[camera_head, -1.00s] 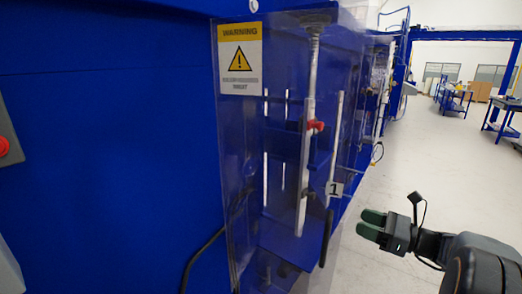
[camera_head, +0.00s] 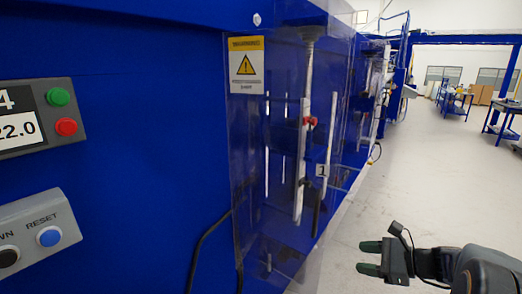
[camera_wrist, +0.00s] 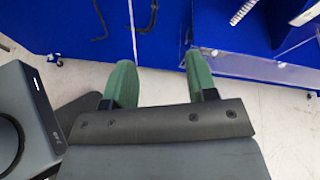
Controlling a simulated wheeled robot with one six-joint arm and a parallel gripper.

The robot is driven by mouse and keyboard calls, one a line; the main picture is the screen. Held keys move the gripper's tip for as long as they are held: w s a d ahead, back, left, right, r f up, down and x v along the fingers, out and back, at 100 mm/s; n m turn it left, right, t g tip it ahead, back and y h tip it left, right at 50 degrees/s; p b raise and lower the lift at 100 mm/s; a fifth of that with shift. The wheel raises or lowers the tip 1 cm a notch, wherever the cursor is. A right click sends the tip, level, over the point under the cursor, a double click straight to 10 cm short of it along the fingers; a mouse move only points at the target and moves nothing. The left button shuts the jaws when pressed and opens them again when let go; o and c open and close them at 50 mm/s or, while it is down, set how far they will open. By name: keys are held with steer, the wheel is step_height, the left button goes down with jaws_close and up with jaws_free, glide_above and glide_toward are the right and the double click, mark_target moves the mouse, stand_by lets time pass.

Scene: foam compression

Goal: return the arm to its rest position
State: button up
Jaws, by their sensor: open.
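My gripper (camera_head: 368,257) is at the lower right of the head view, with its two green fingers apart and nothing between them. It is held over the open floor, to the right of the blue machine and apart from it. In the wrist view my gripper (camera_wrist: 160,85) shows both green fingers spread, with floor and the lower part of the blue machine beyond. My arm reaches in from the right edge of the head view.
The blue machine (camera_head: 150,120) fills the left, with a clear guard door (camera_head: 280,150) and a warning sign (camera_head: 246,65). A control panel (camera_head: 40,118) and a button box (camera_head: 35,238) are at far left. The floor (camera_head: 425,170) at right is clear; blue carts (camera_head: 457,102) stand far back.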

steer(key=s+a+f+n+g+h+p, duration=0.1)
steer(key=s+a+f+n+g+h, duration=0.1)
steer(key=s+n+g+h, duration=0.25)
steer(key=s+a+f+n+g+h+p, duration=0.1)
steer(key=s+a+f+n+g+h, duration=0.15)
steer(key=s+n, duration=0.4)
steer(key=s+a+r+n+t+h+p, duration=0.1)
steer(key=a+r+n+t+h+p, duration=0.1)
steer(key=a+r+n, duration=0.4)
steer(key=n+t+h, duration=0.1)
steer(key=n+h, duration=0.1)
steer(key=n, duration=0.2)
steer(key=shift+s+a+r, duration=0.2)
steer(key=shift+s, duration=0.15)
stand_by(1.1)
